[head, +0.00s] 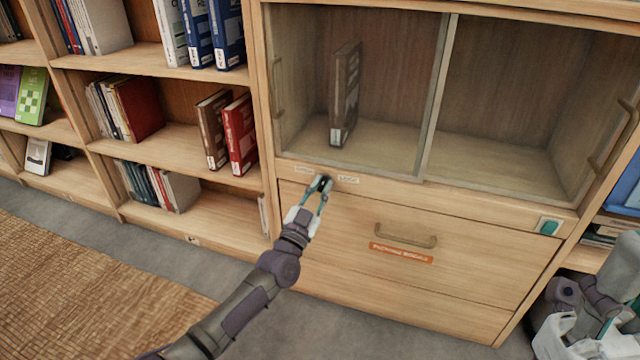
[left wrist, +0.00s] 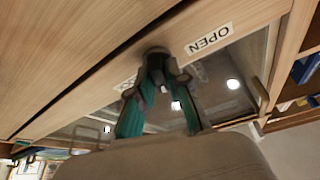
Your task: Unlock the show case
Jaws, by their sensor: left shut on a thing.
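The show case is a wooden cabinet with two glass sliding doors (head: 436,95), both of which look closed. A small dark round lock knob (head: 322,184) sits on the rail under the left pane, between two white labels. The right label reads LOCK (head: 347,180); the left one reads OPEN in the left wrist view (left wrist: 209,39). My left gripper (head: 322,190) is shut on the knob (left wrist: 156,52), its teal fingers on either side. The knob's turn angle is mostly hidden by the fingers. Part of my right arm shows at the lower right; its fingers are unclear.
A brown book (head: 345,95) stands behind the left pane. Below is a drawer with a handle (head: 405,237) and an orange label (head: 401,253). A teal switch-like plate (head: 549,226) is at the right. Bookshelves (head: 180,145) stand to the left; the floor before them is clear.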

